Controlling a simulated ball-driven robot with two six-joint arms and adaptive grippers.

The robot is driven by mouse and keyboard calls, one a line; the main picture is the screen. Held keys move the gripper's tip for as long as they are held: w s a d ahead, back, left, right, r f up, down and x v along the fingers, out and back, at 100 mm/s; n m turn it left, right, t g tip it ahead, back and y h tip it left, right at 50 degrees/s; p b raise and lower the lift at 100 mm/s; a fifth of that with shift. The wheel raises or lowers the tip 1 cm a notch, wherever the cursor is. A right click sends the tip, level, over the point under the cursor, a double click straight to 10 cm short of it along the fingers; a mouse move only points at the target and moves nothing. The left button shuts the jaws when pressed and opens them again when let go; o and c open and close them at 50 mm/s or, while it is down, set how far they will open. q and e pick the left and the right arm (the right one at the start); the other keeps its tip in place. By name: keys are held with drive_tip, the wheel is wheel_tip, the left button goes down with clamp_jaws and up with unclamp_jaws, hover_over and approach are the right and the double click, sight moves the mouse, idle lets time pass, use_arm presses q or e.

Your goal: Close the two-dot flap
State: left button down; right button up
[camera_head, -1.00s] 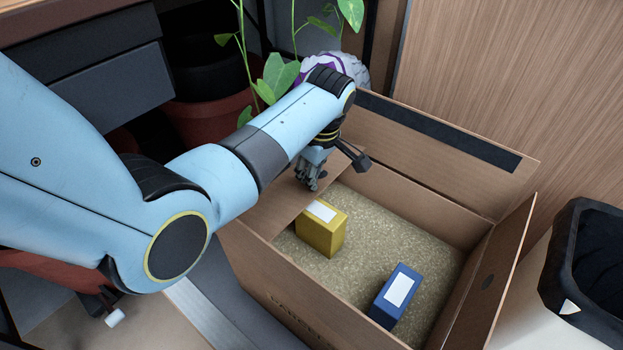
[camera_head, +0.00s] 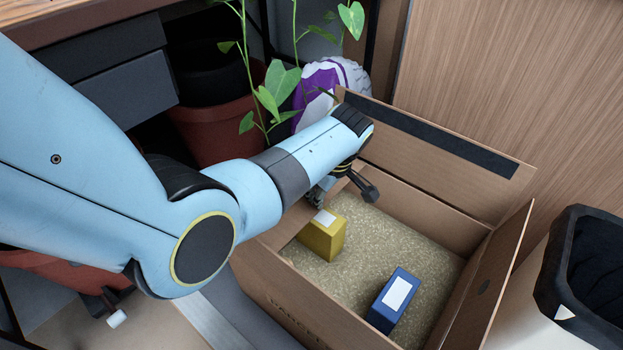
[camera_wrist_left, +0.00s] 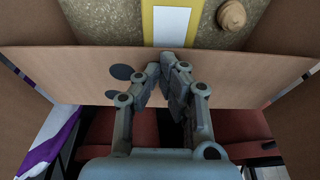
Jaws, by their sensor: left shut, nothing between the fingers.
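The two-dot flap (camera_wrist_left: 60,75) is a brown cardboard panel with two dark dots. It crosses the left wrist view. In the head view the flap (camera_head: 289,222) is at the box's left side, leaning inward over the opening and mostly hidden by my left arm. The cardboard box (camera_head: 290,300) is open and holds pale filling, a yellow packet (camera_head: 322,238) and a blue packet (camera_head: 396,300). My left gripper (camera_wrist_left: 166,82) is shut and empty, with its fingertips over the flap beside the dots; contact is unclear. My right gripper is out of view.
A one-dot flap (camera_head: 488,285) stands up on the right, and a flap with a dark strip (camera_head: 430,150) stands at the back. A black bin (camera_head: 585,285) is at right. A leafy plant (camera_head: 283,80) and purple-white object (camera_head: 318,85) are behind the arm.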

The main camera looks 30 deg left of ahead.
use_arm(q)
drive_tip(key=shift+r, duration=0.15)
drive_tip(key=shift+r+p, duration=0.75)
drive_tip(key=v, duration=1.2)
